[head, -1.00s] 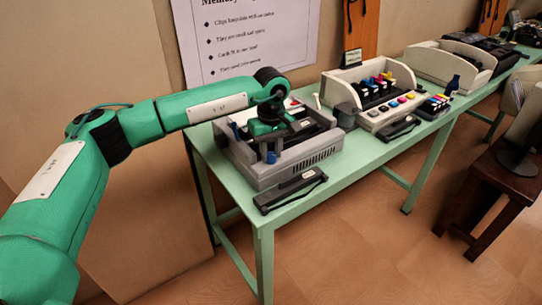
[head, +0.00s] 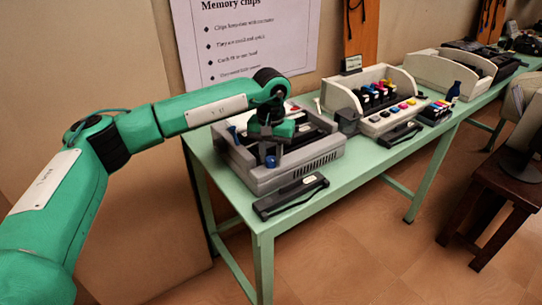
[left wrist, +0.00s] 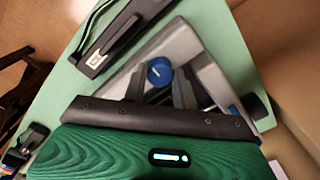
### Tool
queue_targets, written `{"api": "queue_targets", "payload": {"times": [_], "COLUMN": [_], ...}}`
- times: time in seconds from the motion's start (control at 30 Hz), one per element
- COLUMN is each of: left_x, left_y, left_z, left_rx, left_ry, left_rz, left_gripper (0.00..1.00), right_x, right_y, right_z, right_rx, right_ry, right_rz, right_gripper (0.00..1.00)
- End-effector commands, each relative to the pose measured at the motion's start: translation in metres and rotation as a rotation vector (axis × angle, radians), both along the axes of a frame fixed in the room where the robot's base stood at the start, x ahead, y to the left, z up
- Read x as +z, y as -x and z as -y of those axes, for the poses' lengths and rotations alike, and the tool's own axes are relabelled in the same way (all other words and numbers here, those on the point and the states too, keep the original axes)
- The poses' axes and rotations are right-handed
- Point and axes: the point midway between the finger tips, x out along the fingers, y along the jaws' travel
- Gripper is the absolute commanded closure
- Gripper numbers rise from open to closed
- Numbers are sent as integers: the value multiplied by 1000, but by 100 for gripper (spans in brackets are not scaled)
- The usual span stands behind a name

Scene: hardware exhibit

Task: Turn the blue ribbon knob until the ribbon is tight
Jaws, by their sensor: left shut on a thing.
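The blue ribbon knob (head: 271,161) stands at the front left of a grey, open-topped machine (head: 305,168) on the green table. In the left wrist view the round blue knob (left wrist: 159,72) sits between the dark fingers of my left gripper (left wrist: 159,88). The left gripper is shut on it from above; in the head view the gripper (head: 270,148) partly hides the machine's inside. The ribbon cannot be made out. My right gripper is not in view.
A second blue part (head: 232,132) is at the machine's left side. A black device (head: 290,197) lies in front on the green table (head: 345,185). A white unit with coloured cartridges (head: 375,120) stands to the right. A poster (head: 245,45) hangs behind.

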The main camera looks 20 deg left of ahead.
Motion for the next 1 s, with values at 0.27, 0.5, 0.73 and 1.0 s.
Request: {"api": "queue_targets", "payload": {"times": [0.27,0.5,0.73,1.0], "left_x": [2,2,1,7], "left_y": [-1,-1,-1,-1], "left_z": [0,0,0,0], "left_rx": [-28,-28,-28,-28], "left_ry": [1,1,1,0], "left_rz": [5,5,3,3], "left_gripper": [94,94,63,63], "right_x": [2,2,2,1], "right_y": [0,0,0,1], "right_z": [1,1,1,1], "right_rx": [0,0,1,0], "right_ry": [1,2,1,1], "right_rz": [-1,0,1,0], "right_gripper": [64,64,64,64]}}
